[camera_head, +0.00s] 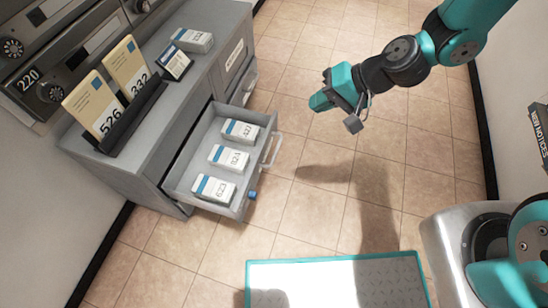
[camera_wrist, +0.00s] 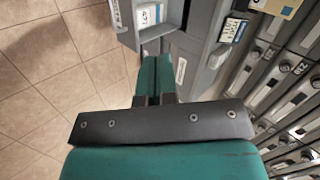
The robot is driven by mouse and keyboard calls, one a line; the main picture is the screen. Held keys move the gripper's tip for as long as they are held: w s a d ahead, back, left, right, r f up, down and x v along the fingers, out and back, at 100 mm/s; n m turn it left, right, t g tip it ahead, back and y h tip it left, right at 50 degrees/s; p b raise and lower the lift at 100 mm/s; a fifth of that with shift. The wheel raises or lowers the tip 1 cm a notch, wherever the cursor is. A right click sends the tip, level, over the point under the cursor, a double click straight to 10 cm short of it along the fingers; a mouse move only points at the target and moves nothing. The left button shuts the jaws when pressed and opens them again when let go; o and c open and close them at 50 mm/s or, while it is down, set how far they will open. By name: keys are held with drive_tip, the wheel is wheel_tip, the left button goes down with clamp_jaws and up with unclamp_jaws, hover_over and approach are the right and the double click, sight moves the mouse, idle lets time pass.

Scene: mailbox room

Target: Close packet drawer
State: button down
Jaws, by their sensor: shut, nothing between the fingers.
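The packet drawer (camera_head: 255,190) is pulled out of the grey cabinet (camera_head: 150,150) in the head view. It holds several white and blue packets (camera_head: 229,157) in a row. The drawer has a pale handle (camera_head: 274,149) on its front. My gripper (camera_head: 319,102) is shut and empty, in the air to the right of the drawer and apart from it. In the wrist view my gripper (camera_wrist: 153,62) points towards the cabinet side, and part of a drawer with a white packet (camera_wrist: 149,13) shows at the top.
A holder with numbered envelopes (camera_head: 126,67), a small dark card (camera_head: 176,63) and a packet (camera_head: 193,40) stand on the cabinet. Mailboxes (camera_head: 50,85) line the wall behind. A teal-edged mat (camera_head: 338,262) lies on the tiled floor, which is clear right of the drawer.

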wheel_tip(320, 180, down, 14)
drive_tip(key=w+d+m+t+b, duration=0.1)
drive_tip(key=m+b, duration=0.2)
drive_tip(key=b, duration=0.7)
approach(266, 141)
drive_tip(key=a+f, duration=0.2)
drive_tip(key=f, duration=0.1)
drive_tip(key=w+a+f, duration=0.1)
drive_tip(key=f, duration=0.1)
drive_tip(key=shift+f, duration=0.2)
drive_tip(key=shift+w+a+r+b, duration=0.1)
drive_tip(key=shift+w+a+b, duration=0.1)
drive_tip(key=shift+a+b, duration=0.4)
drive_tip(key=shift+a, duration=0.15)
drive_tip(key=shift+w, duration=0.1)
